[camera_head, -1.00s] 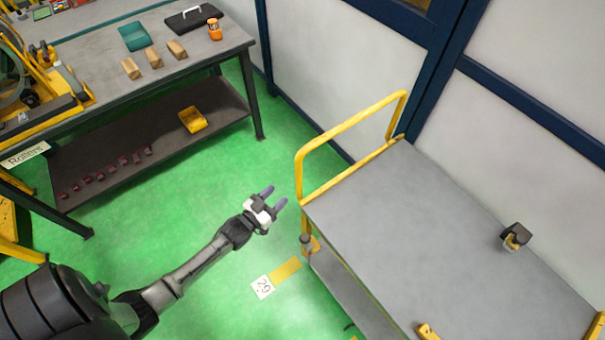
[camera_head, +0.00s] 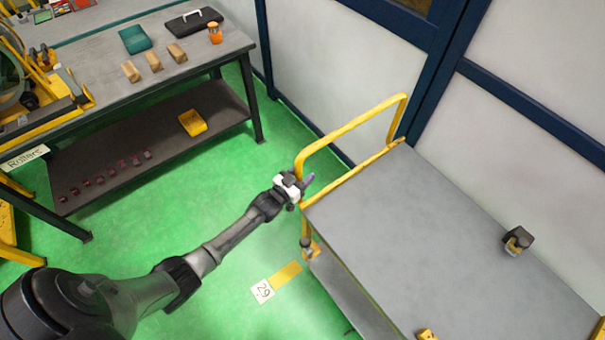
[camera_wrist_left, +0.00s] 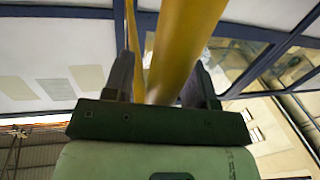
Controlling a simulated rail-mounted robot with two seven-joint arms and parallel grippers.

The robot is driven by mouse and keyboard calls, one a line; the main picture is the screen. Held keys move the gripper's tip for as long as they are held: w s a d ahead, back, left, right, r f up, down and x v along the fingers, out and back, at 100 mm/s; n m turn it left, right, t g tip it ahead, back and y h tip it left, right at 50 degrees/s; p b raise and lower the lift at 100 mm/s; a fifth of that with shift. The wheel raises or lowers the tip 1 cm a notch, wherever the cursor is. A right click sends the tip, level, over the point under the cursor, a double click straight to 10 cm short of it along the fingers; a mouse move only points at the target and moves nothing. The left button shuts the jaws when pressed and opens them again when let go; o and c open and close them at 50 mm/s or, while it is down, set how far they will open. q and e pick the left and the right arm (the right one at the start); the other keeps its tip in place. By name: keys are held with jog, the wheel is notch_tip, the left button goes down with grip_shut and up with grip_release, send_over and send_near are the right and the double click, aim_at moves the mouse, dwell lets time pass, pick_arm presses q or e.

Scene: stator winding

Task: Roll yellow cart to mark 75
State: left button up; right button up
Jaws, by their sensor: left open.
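The yellow cart has a grey top deck (camera_head: 430,230) and a yellow tubular handle (camera_head: 350,125) at its left end. My left gripper (camera_head: 306,182) is at the near upright of that handle. In the left wrist view the yellow tube (camera_wrist_left: 180,50) runs between the two fingers of my left gripper (camera_wrist_left: 168,85), which are open around it. I cannot tell whether a finger touches the tube. A floor label (camera_head: 262,291) reading 29 lies beside a yellow floor strip (camera_head: 286,275), left of the cart. No mark 75 shows. My right gripper is not in view.
A workbench (camera_head: 110,65) with wooden blocks (camera_head: 153,59), a teal tray (camera_head: 135,38) and an orange jar (camera_head: 214,31) stands at the upper left. A wall (camera_head: 480,110) runs behind the cart. Green floor (camera_head: 190,195) is clear between bench and cart.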

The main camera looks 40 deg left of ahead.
pick_arm(q)
grip_shut()
dwell(0.5)
